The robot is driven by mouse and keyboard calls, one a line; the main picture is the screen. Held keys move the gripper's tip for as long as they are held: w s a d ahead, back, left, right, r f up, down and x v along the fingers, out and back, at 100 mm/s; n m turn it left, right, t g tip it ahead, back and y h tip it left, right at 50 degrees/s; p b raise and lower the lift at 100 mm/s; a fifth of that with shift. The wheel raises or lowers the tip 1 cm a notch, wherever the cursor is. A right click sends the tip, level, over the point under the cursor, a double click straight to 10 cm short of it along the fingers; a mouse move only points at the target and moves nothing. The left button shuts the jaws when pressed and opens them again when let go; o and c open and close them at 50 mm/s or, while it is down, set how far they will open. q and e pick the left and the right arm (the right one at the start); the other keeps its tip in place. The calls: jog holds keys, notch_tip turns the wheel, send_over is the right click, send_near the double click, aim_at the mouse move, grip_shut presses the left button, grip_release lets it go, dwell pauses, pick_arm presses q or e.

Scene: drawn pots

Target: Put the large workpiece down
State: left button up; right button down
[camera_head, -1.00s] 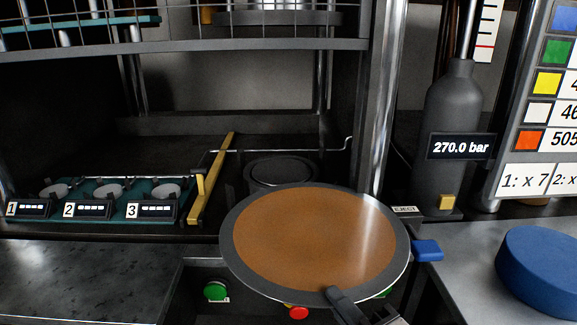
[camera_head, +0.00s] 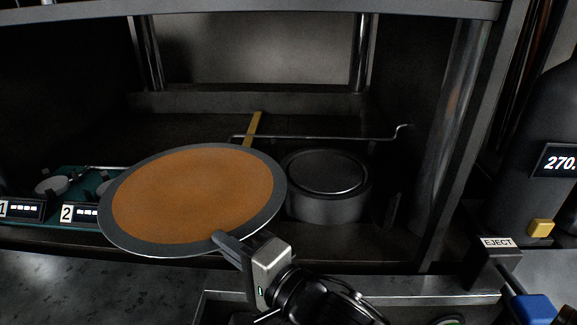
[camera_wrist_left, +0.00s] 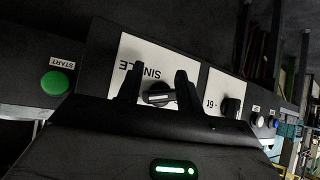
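The large workpiece is a flat copper-brown disc with a grey rim (camera_head: 190,195), in the left half of the head view. My right gripper (camera_head: 228,243) is shut on its lower right rim and holds it up, slightly tilted, in front of the machine bay. A round dark pedestal (camera_head: 327,187) stands just right of the disc with its top bare. The left gripper is not in the head view. In the left wrist view my left gripper (camera_wrist_left: 160,82) has its fingers apart, with a black knob (camera_wrist_left: 158,97) of a panel showing between them.
A teal tray (camera_head: 85,212) with numbered labels is partly hidden behind the disc. A bent metal rod (camera_head: 340,137) runs behind the pedestal, and a brass bar (camera_head: 254,128) stands behind the disc. A metal post (camera_head: 455,140) and an EJECT block (camera_head: 497,255) are at the right.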

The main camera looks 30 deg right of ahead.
jog(key=w+d+r+m+h+b, duration=0.1)
jog(key=d+m+h, duration=0.15)
jog(key=d, duration=0.45)
jog(key=w+d+r+m+t+h+b, duration=0.1)
jog(key=w+d+m+h, duration=0.1)
jog(key=d+h, duration=0.35)
jog(key=w+d+r+m+h+b, duration=0.1)
jog(key=d+m+h+b, duration=0.1)
jog(key=d, duration=0.6)
jog(key=shift+m+h, duration=0.25)
jog(key=shift+h, duration=0.15)
jog(key=f, duration=0.3)
jog(key=d+f+b, duration=0.1)
jog(key=f, duration=0.5)
jog(key=shift+w+d+f, duration=0.15)
jog(key=shift+f, duration=0.2)
pick_arm(q)
jog(key=shift+w+d+f+t+h, duration=0.3)
jog(key=shift+d+f+h, duration=0.1)
jog(key=shift+d+f, duration=0.35)
jog(key=shift+f+b, duration=0.15)
jog(key=shift+b, duration=0.15)
pick_arm(e)
jog(key=shift+f, duration=0.1)
jog(key=c, duration=1.8)
grip_release()
jog(key=shift+f, duration=0.15)
jog(key=shift+o, duration=0.8)
